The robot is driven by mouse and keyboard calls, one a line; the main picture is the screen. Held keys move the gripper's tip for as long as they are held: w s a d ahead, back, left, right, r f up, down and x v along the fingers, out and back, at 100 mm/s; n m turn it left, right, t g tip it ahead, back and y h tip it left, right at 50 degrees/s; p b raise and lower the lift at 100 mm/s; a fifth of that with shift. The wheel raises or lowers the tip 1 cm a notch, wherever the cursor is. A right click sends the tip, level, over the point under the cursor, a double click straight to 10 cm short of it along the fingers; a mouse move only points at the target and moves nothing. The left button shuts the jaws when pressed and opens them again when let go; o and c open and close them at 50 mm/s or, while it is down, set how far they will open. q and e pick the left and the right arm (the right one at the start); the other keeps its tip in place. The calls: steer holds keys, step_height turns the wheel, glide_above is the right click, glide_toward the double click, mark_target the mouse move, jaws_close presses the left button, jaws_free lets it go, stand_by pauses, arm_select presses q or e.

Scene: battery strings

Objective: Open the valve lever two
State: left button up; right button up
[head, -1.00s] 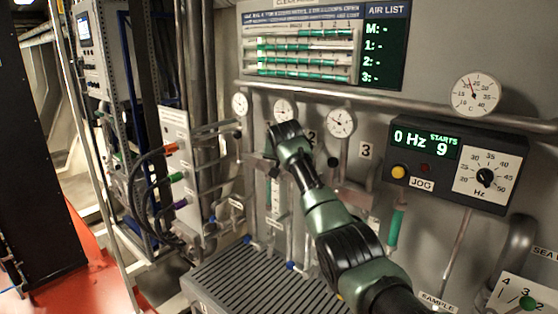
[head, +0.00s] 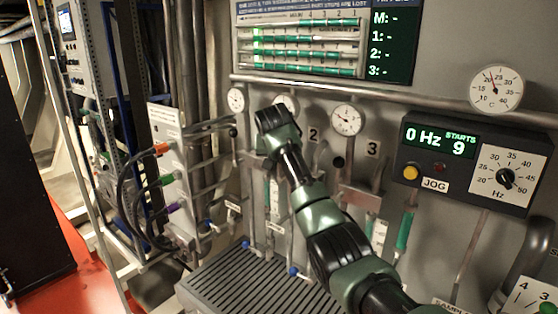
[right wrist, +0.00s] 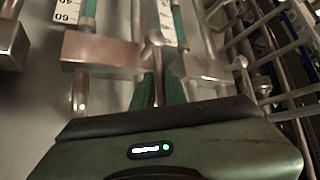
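The station marked with a black 2 (head: 314,135) is on the grey panel, under the middle gauge (head: 287,103). Its lever is mostly hidden behind my right gripper in the head view. My right gripper (head: 268,150) is at this station, its fingertips barely visible there. In the right wrist view, a metal lever rod (right wrist: 157,72) with a rounded end runs down between the two green fingers (right wrist: 158,94). The fingers sit close on both sides of the rod and look shut on it. My left gripper is not in view.
Black lever knobs show at the left station (head: 233,132) and the right station (head: 338,161). A frequency box (head: 470,165) is at the right. A slatted grey bench (head: 250,295) lies below. Cables and pipes crowd the left.

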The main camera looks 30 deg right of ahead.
steer(key=shift+w+f, duration=0.1)
steer(key=shift+w, duration=0.05)
steer(key=shift+a, duration=0.1)
steer(key=shift+s+a+r+b, duration=0.1)
steer(key=shift+s+r+b, duration=0.1)
steer(key=shift+b, duration=0.1)
steer(key=b+v, duration=0.3)
steer(key=v, duration=0.4)
steer(key=shift+r, duration=0.15)
